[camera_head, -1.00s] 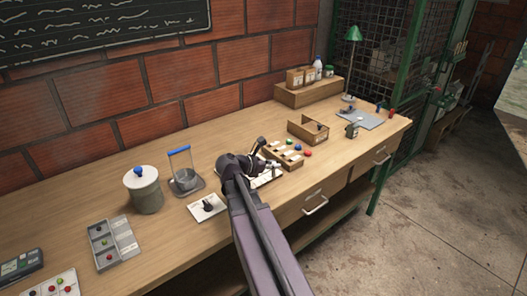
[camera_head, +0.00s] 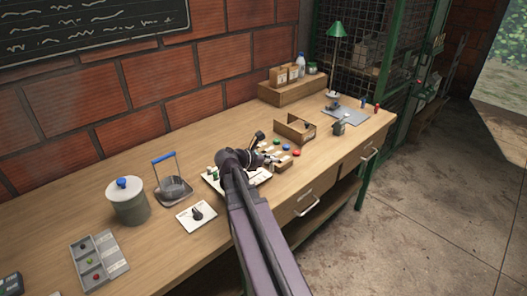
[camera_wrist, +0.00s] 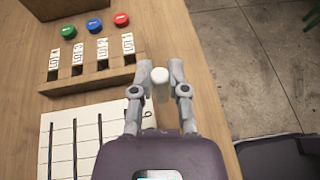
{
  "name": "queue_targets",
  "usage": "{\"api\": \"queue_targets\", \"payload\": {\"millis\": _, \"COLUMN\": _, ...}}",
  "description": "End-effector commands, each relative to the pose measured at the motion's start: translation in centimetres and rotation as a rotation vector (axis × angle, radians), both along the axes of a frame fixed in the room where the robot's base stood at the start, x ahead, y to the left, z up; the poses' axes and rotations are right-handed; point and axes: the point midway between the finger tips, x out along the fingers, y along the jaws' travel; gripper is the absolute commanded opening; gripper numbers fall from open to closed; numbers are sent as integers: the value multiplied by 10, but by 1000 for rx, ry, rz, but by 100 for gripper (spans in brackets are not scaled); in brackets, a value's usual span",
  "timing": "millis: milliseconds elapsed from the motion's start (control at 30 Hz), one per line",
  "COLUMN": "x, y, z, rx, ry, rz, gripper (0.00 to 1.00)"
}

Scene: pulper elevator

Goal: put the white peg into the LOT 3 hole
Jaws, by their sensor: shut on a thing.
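My gripper (camera_wrist: 160,72) is shut on the white peg (camera_wrist: 160,85) in the wrist view. The peg's rounded end shows between the two fingertips. The wooden LOT rack (camera_wrist: 95,82) lies to the left of the fingers in that view, with a row of white labels along it. The fingertips are beside the rack's right end, and I cannot tell their height above the bench. The label print is small; one middle label (camera_wrist: 78,56) seems to read LOT 3. In the head view the rack (camera_head: 282,163) is partly hidden by my arm.
Green (camera_wrist: 67,32), blue (camera_wrist: 94,25) and red (camera_wrist: 121,19) round pieces lie beyond the rack. A white board with black lines (camera_wrist: 62,150) lies nearer. An open wooden box (camera_head: 296,132) stands behind the rack in the head view. The bench edge is close on the right.

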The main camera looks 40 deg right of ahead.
Motion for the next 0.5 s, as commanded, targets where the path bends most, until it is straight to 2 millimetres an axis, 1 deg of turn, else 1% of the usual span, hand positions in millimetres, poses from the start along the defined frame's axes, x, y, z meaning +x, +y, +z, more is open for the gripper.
{"api": "queue_targets", "payload": {"millis": 33, "x": 8, "y": -3, "z": -1, "rx": 0, "ry": 1, "rz": 1, "gripper": 0}}
{"api": "queue_targets", "payload": {"millis": 167, "x": 28, "y": -12, "z": -3, "rx": 0, "ry": 0, "rz": 2, "gripper": 0}}
{"api": "queue_targets", "payload": {"millis": 500, "x": 85, "y": -42, "z": -9, "rx": 0, "ry": 0, "rz": 2, "gripper": 0}}
